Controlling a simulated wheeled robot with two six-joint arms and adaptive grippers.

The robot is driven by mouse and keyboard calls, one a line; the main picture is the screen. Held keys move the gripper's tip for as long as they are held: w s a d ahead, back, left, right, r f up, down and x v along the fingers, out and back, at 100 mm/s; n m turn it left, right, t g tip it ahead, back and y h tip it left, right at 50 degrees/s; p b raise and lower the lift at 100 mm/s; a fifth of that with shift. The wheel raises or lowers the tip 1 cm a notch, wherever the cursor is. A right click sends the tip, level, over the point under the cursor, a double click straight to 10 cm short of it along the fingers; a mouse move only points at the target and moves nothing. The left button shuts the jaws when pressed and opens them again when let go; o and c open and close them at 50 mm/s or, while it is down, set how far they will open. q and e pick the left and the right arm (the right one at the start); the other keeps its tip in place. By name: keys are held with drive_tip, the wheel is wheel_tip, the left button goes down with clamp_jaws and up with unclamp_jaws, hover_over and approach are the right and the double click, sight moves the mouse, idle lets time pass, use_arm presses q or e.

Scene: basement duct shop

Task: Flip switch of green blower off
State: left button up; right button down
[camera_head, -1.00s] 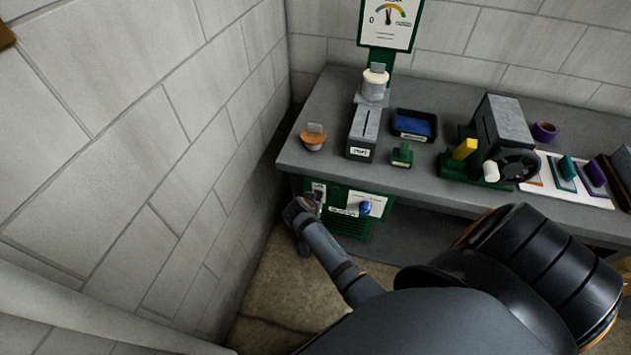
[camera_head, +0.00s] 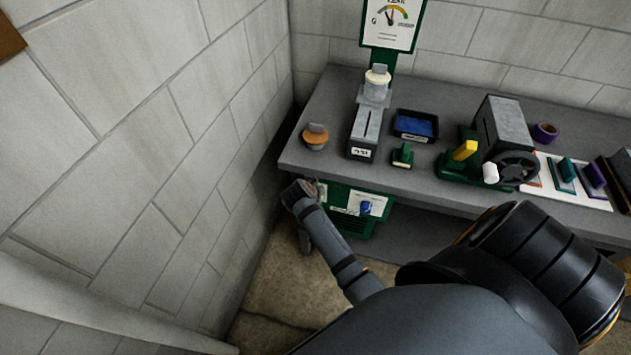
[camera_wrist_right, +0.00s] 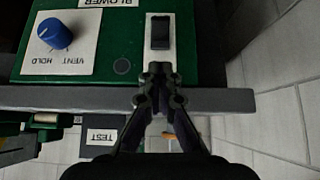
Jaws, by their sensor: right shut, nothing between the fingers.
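The green blower (camera_head: 352,226) is under the left end of the bench. In the right wrist view its green face (camera_wrist_right: 120,45) appears upside down, with a "BLOWER" label (camera_wrist_right: 108,2). Its black rocker switch (camera_wrist_right: 160,32) sits on a white plate; I cannot tell which way it is set. My right gripper (camera_wrist_right: 159,76) is shut and empty, its tips close to the plate, in line with the switch; contact is unclear. In the head view my right wrist hides the switch area. My left gripper is not in view.
A blue knob (camera_wrist_right: 55,33) marked VENT and HOLD is beside the switch; it also shows in the head view (camera_head: 365,208). The bench edge (camera_wrist_right: 225,101) runs close by the fingers. A wall (camera_head: 180,150) stands close on the left. A gauge board (camera_head: 391,22) stands behind.

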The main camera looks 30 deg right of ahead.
wheel_tip(320, 180, up, 4)
drive_tip(key=shift+r, duration=0.15)
idle(0.5)
